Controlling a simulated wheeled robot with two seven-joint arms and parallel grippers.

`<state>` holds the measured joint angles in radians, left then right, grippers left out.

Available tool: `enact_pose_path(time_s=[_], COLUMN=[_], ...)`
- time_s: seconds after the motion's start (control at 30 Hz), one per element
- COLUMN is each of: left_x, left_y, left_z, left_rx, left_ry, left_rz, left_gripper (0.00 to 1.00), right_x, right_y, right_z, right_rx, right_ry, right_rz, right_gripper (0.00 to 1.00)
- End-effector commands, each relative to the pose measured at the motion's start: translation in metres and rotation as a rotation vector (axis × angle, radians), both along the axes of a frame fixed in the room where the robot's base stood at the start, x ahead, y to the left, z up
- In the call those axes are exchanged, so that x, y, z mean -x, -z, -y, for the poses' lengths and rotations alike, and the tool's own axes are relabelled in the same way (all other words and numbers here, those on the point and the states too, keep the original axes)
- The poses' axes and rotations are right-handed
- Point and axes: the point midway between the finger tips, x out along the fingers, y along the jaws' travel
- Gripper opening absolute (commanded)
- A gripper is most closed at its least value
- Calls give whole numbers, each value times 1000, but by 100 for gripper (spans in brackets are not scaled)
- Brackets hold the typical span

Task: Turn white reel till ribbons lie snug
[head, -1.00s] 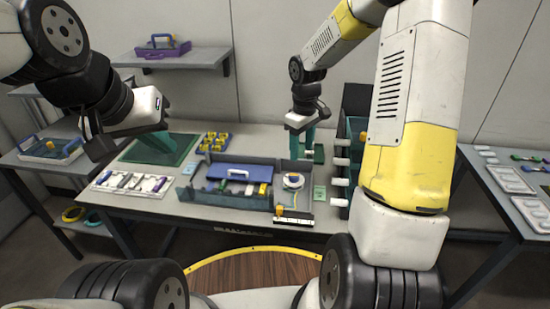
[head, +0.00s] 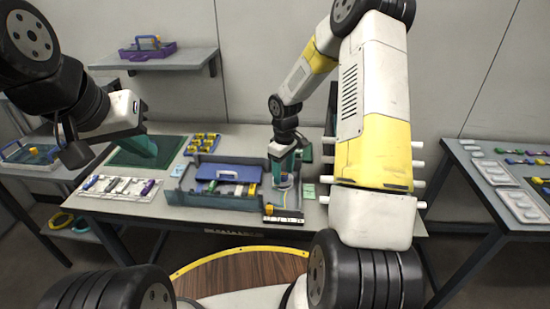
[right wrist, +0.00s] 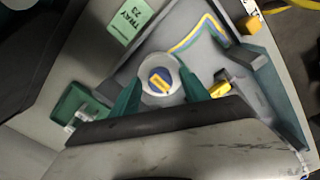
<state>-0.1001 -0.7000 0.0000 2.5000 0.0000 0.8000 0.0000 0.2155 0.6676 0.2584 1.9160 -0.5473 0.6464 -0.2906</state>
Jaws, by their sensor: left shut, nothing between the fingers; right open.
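The white reel (right wrist: 148,72), with a blue and yellow centre, sits in the grey tray (right wrist: 262,85). A yellow and blue ribbon (right wrist: 200,36) runs along a bend in the tray beyond it. My right gripper (right wrist: 160,84) is open, with its teal fingers on either side of the reel; I cannot tell whether they touch it. In the head view my right gripper (head: 284,178) is low over the tray's right part and mostly hides the reel. My left gripper (head: 142,150) is shut and empty, above the green mat (head: 120,158) at left.
A yellow block (right wrist: 250,24) is at the tray's edge and a yellow piece (right wrist: 219,89) lies inside. A "TRAY 23" label (right wrist: 130,20) is beside the tray. A white rack (head: 118,188) lies front left.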

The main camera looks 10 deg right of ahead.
Motion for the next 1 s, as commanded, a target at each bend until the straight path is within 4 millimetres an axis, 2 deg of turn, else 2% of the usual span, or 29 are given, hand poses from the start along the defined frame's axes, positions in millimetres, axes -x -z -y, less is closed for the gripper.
enact_pose_path(time_s=[0.1, 0.3, 0.4, 0.53, 0.8, 1.0], left_x=[0, 0, 0, 0, 0, 0], left_y=[0, 0, 0, 0, 0, 0], left_z=[0, 0, 0, 0, 0, 0], left_rx=[0, 0, 0, 0, 0, 0], left_ry=[0, 0, 0, 0, 0, 0], left_rz=[0, 0, 0, 0, 0, 0], left_gripper=[0, 0, 0, 0, 0, 0], right_x=[0, 0, 0, 0, 0, 0], right_y=[0, 0, 0, -1, -1, -1], right_z=[0, 0, 0, -1, -1, 0], right_rx=[0, 0, 0, 1, 1, 0], right_ry=[0, 0, 0, 33, 316, 336], right_rz=[0, 0, 0, 0, 1, 0], right_gripper=[54, 15, 0, 0, 0, 0])
